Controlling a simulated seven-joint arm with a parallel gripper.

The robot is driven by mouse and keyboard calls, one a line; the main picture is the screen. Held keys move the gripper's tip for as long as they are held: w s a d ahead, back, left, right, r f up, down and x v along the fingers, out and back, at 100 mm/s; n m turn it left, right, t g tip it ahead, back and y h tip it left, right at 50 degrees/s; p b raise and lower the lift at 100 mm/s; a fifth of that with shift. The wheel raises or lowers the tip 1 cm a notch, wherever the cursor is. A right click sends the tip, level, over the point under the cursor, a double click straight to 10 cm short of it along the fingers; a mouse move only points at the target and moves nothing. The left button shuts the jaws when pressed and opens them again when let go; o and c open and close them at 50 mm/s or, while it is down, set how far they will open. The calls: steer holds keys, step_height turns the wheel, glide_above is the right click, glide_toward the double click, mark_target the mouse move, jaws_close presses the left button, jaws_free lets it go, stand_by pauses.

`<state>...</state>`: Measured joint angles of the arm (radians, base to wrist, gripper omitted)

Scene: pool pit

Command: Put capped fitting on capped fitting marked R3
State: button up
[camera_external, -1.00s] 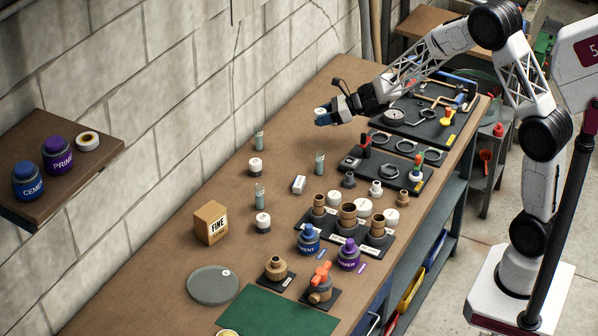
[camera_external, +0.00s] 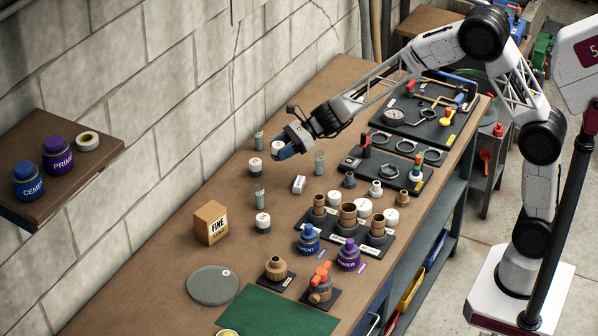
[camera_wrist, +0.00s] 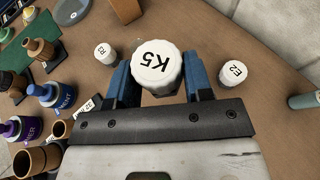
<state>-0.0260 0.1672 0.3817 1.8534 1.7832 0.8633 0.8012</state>
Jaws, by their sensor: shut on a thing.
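My gripper (camera_external: 286,150) is shut on a white capped fitting marked K5 (camera_wrist: 158,70). The held fitting also shows as a white top (camera_external: 277,146) in the external view, raised above the bench. The capped fitting marked R3 (camera_wrist: 103,52) stands on the bench, left of the held one in the wrist view; it appears to be the nearer white-capped piece (camera_external: 263,220) in the external view. Another capped fitting, marked E2 (camera_wrist: 233,72), stands right of my gripper in the wrist view and behind it, near the wall, in the external view (camera_external: 255,164). The held fitting's underside is hidden.
Slim teal tubes (camera_external: 319,163) stand close by, another (camera_external: 259,192) next to R3. The FINE box (camera_external: 210,223) is left of R3. Racked fittings (camera_external: 348,217) and the blue bottle (camera_external: 309,238) stand to the right.

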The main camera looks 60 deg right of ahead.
steer(key=s+a+r+n+g, duration=0.1)
steer(key=s+a, duration=0.1)
steer(key=a, duration=0.7)
steer(key=s+a+r+n+g+y, duration=0.1)
steer(key=s+a+n+g, duration=0.1)
steer(key=a, duration=0.6)
steer(key=shift+s+a+n+g+y, duration=0.3)
steer(key=shift+a, duration=0.1)
steer(key=shift+f, duration=0.15)
glide_above(265, 216)
steer(key=shift+d+f, duration=0.1)
steer(key=shift+f, duration=2.9)
steer(key=shift+f, duration=1.9)
steer(key=shift+f, duration=0.15)
steer(key=o, duration=0.9)
steer(key=shift+o, duration=0.2)
